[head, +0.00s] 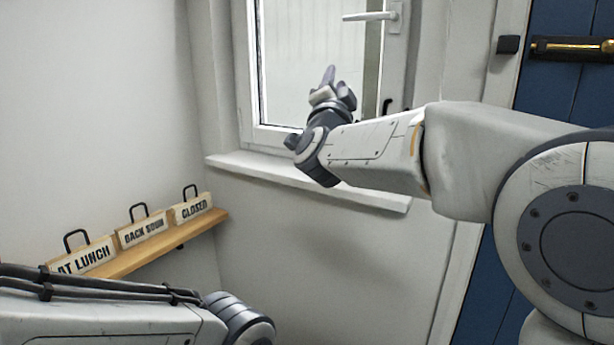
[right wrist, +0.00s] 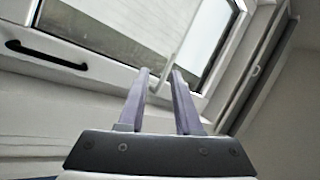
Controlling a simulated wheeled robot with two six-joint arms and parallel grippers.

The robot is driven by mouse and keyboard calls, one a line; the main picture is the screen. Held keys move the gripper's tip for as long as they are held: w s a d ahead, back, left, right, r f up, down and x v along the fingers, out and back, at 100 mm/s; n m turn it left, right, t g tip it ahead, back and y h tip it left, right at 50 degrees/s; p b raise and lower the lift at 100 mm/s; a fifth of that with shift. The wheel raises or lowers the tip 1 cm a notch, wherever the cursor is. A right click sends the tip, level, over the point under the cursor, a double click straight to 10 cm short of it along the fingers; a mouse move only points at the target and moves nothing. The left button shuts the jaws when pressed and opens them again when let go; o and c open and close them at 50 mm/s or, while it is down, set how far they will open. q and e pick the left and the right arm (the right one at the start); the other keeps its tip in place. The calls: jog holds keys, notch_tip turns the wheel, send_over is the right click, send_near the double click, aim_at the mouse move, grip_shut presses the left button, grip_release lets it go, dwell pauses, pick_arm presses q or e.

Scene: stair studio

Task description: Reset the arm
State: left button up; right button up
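My right arm (head: 375,155) reaches in from the right of the head view, raised in front of the window. My right gripper (head: 328,76) points up at its end, in front of the window pane. In the right wrist view the two fingers of this gripper (right wrist: 160,75) stand apart with nothing clearly held between them. A thin pale bar (right wrist: 185,45) shows beyond the fingertips; I cannot tell its distance. My left arm (head: 110,318) lies low at the bottom left of the head view, and its gripper is out of sight.
The window (head: 310,60) has a lever handle (head: 370,16) and a white sill (head: 240,168) below. A wooden ledge (head: 150,255) at left bears signs reading "AT LUNCH", "BACK SOON" and "CLOSED". A blue door (head: 560,90) with a brass bolt (head: 580,47) is at right.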

jog(key=s+d+f+n+g+y, duration=0.25)
jog(key=f+n+g, duration=0.25)
jog(key=f, duration=1)
jog(key=s+d+f+n+g+y, duration=0.25)
jog(key=f+n+g, duration=0.3)
jog(key=f, duration=0.95)
jog(key=s+d+f+n+g+h, duration=0.15)
jog(key=s+d+f+g, duration=0.3)
jog(key=s+f, duration=0.55)
jog(key=s+d+f+n+g, duration=0.25)
jog(key=s+f+g, duration=0.25)
jog(key=s+f, duration=0.5)
jog(key=s+a+r+n+g+y, duration=0.1)
jog(key=s+a+r+n, duration=0.25)
jog(key=s+a, duration=0.3)
jog(key=s+a+r+n+g, duration=0.1)
jog(key=s+a+r+n, duration=0.2)
jog(key=s+a+r, duration=0.4)
notch_tip(320, 180, up, 18)
jog(key=s+p, duration=0.1)
jog(key=p, duration=1.8)
jog(key=shift+s+d+f+g+p, duration=0.2)
jog(key=shift+d+f+g+p, duration=0.1)
jog(key=shift+d+p, duration=0.1)
